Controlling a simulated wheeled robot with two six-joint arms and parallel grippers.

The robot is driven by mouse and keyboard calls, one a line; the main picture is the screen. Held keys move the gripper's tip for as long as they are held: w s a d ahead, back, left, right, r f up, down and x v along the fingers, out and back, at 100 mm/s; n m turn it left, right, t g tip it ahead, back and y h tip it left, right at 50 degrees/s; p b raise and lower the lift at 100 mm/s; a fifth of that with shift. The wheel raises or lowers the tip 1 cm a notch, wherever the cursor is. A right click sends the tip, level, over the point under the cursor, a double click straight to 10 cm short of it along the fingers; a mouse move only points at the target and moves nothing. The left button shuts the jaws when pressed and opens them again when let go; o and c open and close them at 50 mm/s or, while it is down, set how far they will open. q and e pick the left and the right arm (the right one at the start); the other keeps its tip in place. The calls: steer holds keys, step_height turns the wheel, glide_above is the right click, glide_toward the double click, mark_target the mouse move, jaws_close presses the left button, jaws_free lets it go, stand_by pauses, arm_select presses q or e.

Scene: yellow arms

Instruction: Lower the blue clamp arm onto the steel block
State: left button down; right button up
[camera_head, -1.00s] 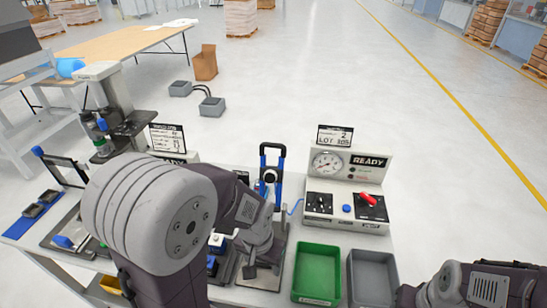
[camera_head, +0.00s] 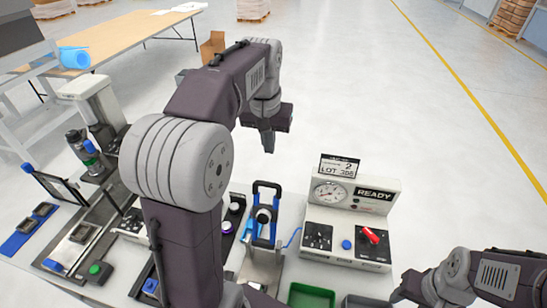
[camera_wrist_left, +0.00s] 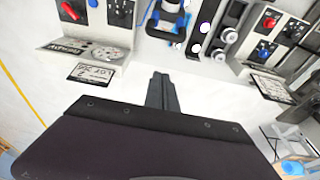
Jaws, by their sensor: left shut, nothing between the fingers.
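The blue clamp arm (camera_head: 278,206) stands raised as an upright loop on its fixture, left of the READY panel. It also shows at the top of the left wrist view (camera_wrist_left: 168,27). A white round part shows inside the loop. I cannot clearly pick out the steel block. A grey metal base plate (camera_head: 262,268) lies in front of the clamp. My left gripper (camera_head: 269,145) is shut and empty, raised beyond the clamp and apart from it. Its closed fingers show in the left wrist view (camera_wrist_left: 161,90). My right gripper (camera_head: 402,292) is at the lower right, its jaws unclear.
The READY panel (camera_head: 348,225), with a gauge and red switch, stands right of the clamp. A green bin (camera_head: 311,297) and a grey bin (camera_head: 366,301) are in front of it. Other fixtures crowd the left, beside a grey press (camera_head: 94,103). Open floor lies beyond the bench.

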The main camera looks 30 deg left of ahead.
arm_select(q)
step_height(320, 180, down, 9)
steer(key=s+p, duration=0.1)
steer(key=shift+s+d+f, duration=0.2)
steer(key=shift+s, duration=0.05)
arm_select(e)
steer(key=shift+w+r, duration=0.25)
steer(key=shift+r, duration=0.4)
